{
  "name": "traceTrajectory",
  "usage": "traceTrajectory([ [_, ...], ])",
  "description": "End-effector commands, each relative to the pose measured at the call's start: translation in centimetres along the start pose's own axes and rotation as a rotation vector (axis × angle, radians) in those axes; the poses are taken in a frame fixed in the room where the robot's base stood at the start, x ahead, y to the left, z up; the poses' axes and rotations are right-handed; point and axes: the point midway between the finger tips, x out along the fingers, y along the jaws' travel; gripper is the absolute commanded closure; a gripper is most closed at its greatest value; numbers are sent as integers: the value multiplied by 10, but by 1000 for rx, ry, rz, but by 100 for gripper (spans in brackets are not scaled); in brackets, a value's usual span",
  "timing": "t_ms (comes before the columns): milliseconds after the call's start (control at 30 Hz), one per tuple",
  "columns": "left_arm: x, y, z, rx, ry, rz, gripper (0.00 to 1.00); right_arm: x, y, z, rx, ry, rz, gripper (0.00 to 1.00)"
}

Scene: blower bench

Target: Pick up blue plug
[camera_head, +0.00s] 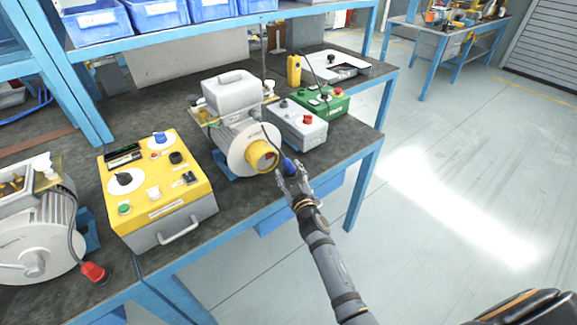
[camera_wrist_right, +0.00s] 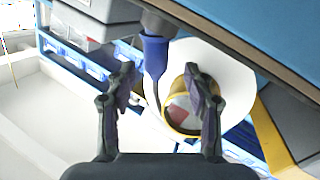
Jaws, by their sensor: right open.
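The blue plug (camera_head: 289,165) hangs on a dark cable at the front edge of the bench, beside the yellow-ringed hub of the blower. In the right wrist view the blue plug (camera_wrist_right: 155,56) hangs from a dark cable end, beyond and between the two fingertips. My right gripper (camera_head: 291,177) is at the plug in the head view, overlapping its lower end. In the right wrist view my right gripper (camera_wrist_right: 160,80) is open, with fingers spread and nothing clamped between them. Whether a finger touches the plug, I cannot tell. My left gripper is out of view.
The blower (camera_head: 232,135) with its white disc stands just left of the plug. A yellow control box (camera_head: 150,215), a grey box (camera_head: 300,130) and a green box (camera_head: 325,103) stand on the bench (camera_head: 350,138). A red plug (camera_head: 93,272) hangs at left. The floor at right is clear.

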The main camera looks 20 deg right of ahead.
Motion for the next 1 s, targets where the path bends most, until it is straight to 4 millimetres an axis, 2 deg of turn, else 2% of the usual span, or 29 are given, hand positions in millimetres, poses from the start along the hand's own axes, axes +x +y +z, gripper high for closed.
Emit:
traceTrajectory([
  [133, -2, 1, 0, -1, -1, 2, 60, 27, 6, -8, -2, 4, 1, 47],
  [233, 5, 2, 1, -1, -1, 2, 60, 41, 5, -5, -1, 3, 1, 47],
  [333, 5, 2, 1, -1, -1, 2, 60, 47, 5, -5, -1, 2, 1, 47],
  [533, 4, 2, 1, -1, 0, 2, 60, 47, 5, -6, -1, 2, 1, 47],
  [900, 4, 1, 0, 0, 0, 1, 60, 47, 5, -6, -1, 1, 1, 98],
  [1000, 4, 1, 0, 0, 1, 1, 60, 47, 5, -6, -1, 2, 1, 100],
])
